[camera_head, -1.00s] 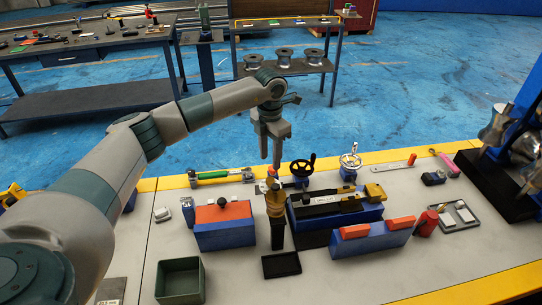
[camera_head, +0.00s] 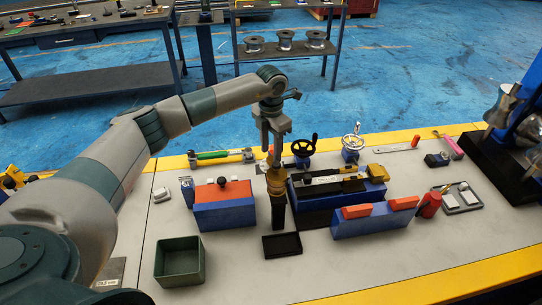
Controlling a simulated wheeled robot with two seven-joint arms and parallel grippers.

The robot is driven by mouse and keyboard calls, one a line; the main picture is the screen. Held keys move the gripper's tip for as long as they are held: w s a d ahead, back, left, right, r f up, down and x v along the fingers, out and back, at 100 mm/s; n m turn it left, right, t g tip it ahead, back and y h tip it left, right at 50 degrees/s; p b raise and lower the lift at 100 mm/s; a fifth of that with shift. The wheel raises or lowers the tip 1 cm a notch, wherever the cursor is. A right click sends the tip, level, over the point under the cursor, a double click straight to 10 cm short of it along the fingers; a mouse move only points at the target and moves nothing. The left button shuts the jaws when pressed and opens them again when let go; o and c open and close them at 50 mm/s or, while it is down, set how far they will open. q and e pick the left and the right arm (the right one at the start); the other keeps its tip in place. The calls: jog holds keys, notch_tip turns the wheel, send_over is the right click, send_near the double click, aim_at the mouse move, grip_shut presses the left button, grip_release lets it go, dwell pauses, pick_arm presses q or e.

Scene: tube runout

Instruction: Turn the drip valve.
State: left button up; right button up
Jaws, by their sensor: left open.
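The drip valve appears to be the brass-coloured body (camera_head: 276,182) on an upright black post (camera_head: 278,213), with a small black tray (camera_head: 282,245) in front of its foot. My left gripper (camera_head: 274,164) points straight down at the valve's top, its fingers apart. Its fingertips overlap the top of the brass body in the picture, and I cannot tell whether they touch it. The valve's handle is largely hidden behind the fingers. My right gripper is not in view.
A blue block with a red top (camera_head: 224,204) stands close left of the post. A blue fixture with black and yellow parts (camera_head: 330,188) stands close right. Black (camera_head: 303,148) and silver (camera_head: 351,142) handwheels stand behind. A green bin (camera_head: 180,261) sits front left.

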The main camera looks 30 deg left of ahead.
pick_arm(q)
jog(key=shift+f, duration=0.8)
jog(key=shift+b, duration=0.35)
jog(key=shift+c, duration=0.6)
jog(key=c, duration=0.7)
